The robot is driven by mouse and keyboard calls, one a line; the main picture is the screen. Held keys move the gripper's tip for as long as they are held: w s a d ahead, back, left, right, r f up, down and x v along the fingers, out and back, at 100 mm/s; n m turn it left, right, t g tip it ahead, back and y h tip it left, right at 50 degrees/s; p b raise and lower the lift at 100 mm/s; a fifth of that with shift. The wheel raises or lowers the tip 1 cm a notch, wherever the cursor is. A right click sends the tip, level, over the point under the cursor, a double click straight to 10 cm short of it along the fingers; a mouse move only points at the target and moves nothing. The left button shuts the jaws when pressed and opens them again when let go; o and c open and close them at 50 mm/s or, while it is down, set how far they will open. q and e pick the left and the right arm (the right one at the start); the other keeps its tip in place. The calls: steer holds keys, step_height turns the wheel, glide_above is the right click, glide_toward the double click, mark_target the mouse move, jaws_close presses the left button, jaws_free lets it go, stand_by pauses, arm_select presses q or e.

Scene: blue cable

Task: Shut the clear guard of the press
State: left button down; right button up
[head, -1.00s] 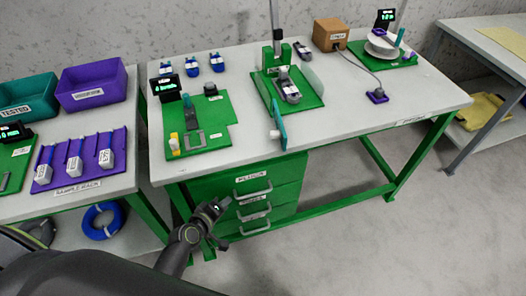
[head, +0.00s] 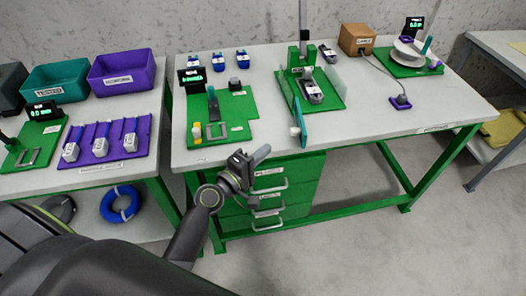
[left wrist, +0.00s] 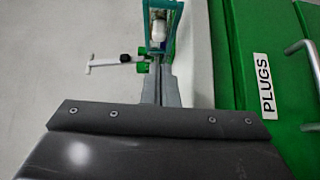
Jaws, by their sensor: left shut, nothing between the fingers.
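The press (head: 302,62) stands on a green base plate on the middle bench, with a grey device (head: 312,91) under its green head. Its clear guard (head: 299,122) has a teal frame and a white knob, and stands swung out towards the bench's front edge, open. In the left wrist view the guard (left wrist: 163,12) shows narrow, beyond my fingertips, with a white part inside its outline. My left gripper (head: 260,155) is shut and empty, in front of the bench edge, left of the guard and apart from it. My right gripper is out of view.
Green drawers (head: 275,190) sit under the bench front, near my left gripper. A green fixture board (head: 225,115) with a small display lies left of the press. A cable runs to a purple block (head: 401,102) at right. The bench between press and block is clear.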

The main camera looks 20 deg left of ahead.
arm_select(q)
steer(key=x, duration=0.7)
steer(key=shift+w+p, duration=0.2)
steer(key=shift+p, duration=0.1)
